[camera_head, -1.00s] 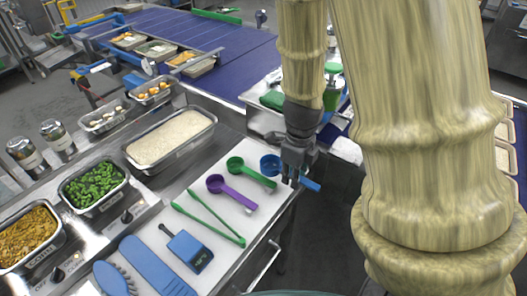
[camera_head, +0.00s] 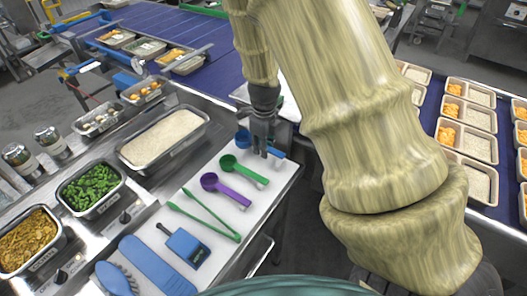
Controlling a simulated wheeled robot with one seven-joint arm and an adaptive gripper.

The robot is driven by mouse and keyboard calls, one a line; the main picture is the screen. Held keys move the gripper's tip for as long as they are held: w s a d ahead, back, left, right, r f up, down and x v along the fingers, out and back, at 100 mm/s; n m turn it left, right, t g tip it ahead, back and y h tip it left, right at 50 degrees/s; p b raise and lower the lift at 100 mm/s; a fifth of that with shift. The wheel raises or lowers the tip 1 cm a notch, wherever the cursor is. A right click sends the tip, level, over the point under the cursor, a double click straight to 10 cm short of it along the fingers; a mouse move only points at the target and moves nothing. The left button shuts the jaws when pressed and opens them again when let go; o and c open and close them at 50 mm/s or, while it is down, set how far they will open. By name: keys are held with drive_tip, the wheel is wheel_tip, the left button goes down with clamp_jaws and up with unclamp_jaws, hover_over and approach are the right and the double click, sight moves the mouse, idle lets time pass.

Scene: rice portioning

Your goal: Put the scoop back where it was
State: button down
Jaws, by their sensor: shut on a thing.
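The blue scoop (camera_head: 243,138) is at the far end of the white board (camera_head: 212,232), beside the green scoop (camera_head: 238,169) and the purple scoop (camera_head: 222,188). My gripper (camera_head: 264,153) is shut on the blue scoop's handle, and the handle's end sticks out to the right of the fingers. The fingers hide part of the handle. I cannot tell whether the scoop touches the board.
Green tongs (camera_head: 205,222), a blue thermometer (camera_head: 187,247) and a long blue tool (camera_head: 152,265) lie nearer on the board. A rice pan (camera_head: 163,139) stands to the left. Filled trays (camera_head: 466,144) sit on the conveyor at right.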

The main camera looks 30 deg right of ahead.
sight(263, 160)
drive_tip(key=shift+d+f, duration=0.1)
drive_tip(key=shift+f, duration=1.35)
drive_tip(key=c, duration=1.4)
unclamp_jaws()
drive_tip(key=shift+f, duration=0.1)
drive_tip(key=shift+o, duration=0.2)
wheel_tip(263, 160, up, 12)
drive_tip(key=shift+s+r+b, duration=0.1)
drive_tip(key=shift+r+b, duration=0.05)
drive_tip(key=shift+b, duration=0.2)
